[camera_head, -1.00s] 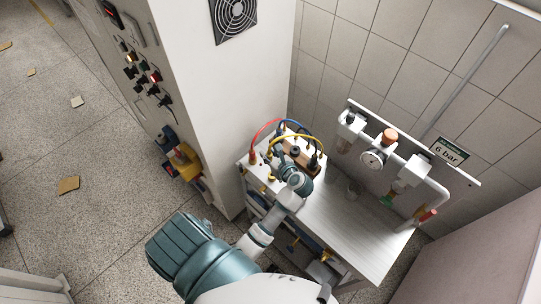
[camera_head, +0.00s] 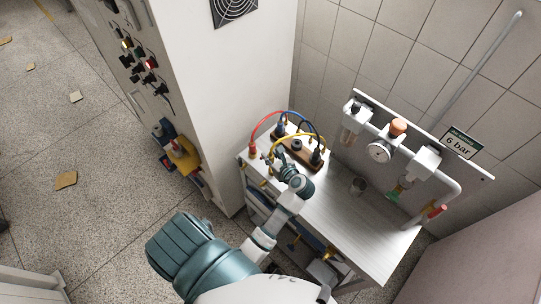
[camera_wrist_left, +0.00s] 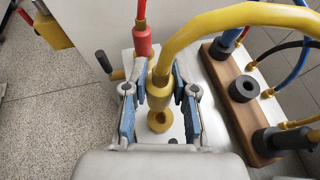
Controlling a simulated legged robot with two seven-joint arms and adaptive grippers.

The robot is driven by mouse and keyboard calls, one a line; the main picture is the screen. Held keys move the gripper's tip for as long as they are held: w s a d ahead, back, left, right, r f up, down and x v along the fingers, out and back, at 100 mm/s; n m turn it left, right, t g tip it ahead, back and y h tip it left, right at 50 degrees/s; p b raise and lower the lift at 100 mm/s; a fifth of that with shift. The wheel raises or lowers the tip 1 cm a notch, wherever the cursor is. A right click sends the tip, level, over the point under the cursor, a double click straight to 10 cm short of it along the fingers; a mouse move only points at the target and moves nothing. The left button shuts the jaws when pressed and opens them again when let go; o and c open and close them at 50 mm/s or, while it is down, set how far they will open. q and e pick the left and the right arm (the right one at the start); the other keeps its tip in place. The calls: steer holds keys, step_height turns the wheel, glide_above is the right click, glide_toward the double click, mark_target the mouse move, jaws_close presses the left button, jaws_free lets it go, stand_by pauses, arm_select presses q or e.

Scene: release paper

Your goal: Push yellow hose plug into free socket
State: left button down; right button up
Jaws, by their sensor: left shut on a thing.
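My left gripper (camera_wrist_left: 160,92) is shut on the yellow hose plug (camera_wrist_left: 160,80), with one blue-padded finger on each side. It also shows in the head view (camera_head: 281,163), at the table's far left corner. The yellow hose (camera_wrist_left: 225,17) arcs from the plug to the right over a wooden block (camera_wrist_left: 231,104). A yellow ring with a dark hole (camera_wrist_left: 158,123) lies just below the plug on a white block; I cannot tell whether they touch. A black socket with an empty hole (camera_wrist_left: 243,89) stands on the wooden block. My right gripper is not in view.
A red plug (camera_wrist_left: 142,40) stands close beyond the gripper. A blue plug (camera_wrist_left: 222,45) and a black plug (camera_wrist_left: 285,139) flank the empty black socket. A grey cabinet (camera_head: 205,100) rises left of the table (camera_head: 345,225). The table's front is mostly clear.

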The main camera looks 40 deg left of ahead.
arm_select(q)
steer(key=shift+d+r, duration=0.2)
steer(key=shift+d, duration=0.35)
steer(key=shift+d+r, duration=0.15)
steer(key=shift+d, duration=0.6)
steer(key=shift+a, duration=0.5)
steer(key=shift+a+f, duration=0.3)
steer(key=shift+a, duration=0.1)
steer(key=shift+d, duration=0.2)
steer(key=shift+d+r+b, duration=0.3)
steer(key=shift+d+b, duration=0.05)
steer(key=shift+d, duration=0.45)
steer(key=shift+a, duration=0.2)
steer(key=shift+a+f, duration=0.2)
steer(key=shift+a, duration=0.55)
steer(key=shift+d+r, duration=0.15)
steer(key=shift+d, duration=0.1)
steer(key=shift+a+f+b, duration=0.3)
steer(key=shift+f+b, duration=0.1)
steer(key=shift+f, duration=0.35)
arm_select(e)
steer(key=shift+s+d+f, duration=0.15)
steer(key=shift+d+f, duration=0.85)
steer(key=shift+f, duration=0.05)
